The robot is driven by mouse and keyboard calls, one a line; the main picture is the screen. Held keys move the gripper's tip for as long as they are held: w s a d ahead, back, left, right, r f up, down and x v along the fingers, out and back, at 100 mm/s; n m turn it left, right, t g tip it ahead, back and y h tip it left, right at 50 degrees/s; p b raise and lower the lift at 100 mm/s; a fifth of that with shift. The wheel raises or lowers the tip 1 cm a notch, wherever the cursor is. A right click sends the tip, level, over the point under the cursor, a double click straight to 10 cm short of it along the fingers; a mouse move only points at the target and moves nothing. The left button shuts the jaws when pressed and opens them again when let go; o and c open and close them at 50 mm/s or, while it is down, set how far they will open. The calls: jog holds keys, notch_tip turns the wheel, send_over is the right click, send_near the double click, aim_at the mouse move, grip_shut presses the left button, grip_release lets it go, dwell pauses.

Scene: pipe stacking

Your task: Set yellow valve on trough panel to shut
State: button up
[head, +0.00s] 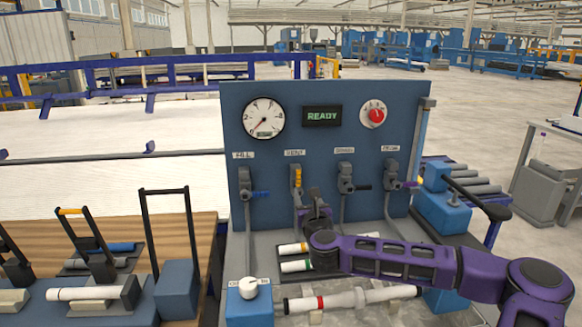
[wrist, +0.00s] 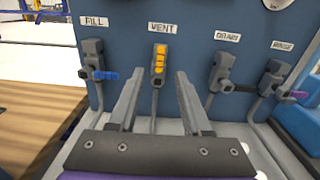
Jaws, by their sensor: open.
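The yellow valve (head: 297,177) is on the upright blue panel (head: 320,150), under the VENT label. Its yellow handle stands upright, in line with the pipe below; it also shows in the wrist view (wrist: 159,60). My gripper (head: 313,198) is in front of the panel, a little below and in front of the yellow valve. In the wrist view my gripper (wrist: 157,92) has its two fingers spread apart and empty, with the valve beyond and between their tips. The fingers appear apart from the handle.
A blue-handled valve (head: 255,194) is left of it; a dark-handled valve (head: 350,186) and a purple-handled valve (head: 398,184) are right, their handles sideways. Above are a gauge (head: 264,118), a READY display (head: 322,116) and a red knob (head: 374,115). Pipes (head: 352,300) lie in front.

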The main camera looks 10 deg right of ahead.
aim_at(298, 171)
jog(key=w+p, duration=0.1)
jog(key=w, duration=1.6)
jog(key=shift+w, duration=0.1)
jog(key=shift+d, duration=0.1)
grip_shut()
dwell(0.9)
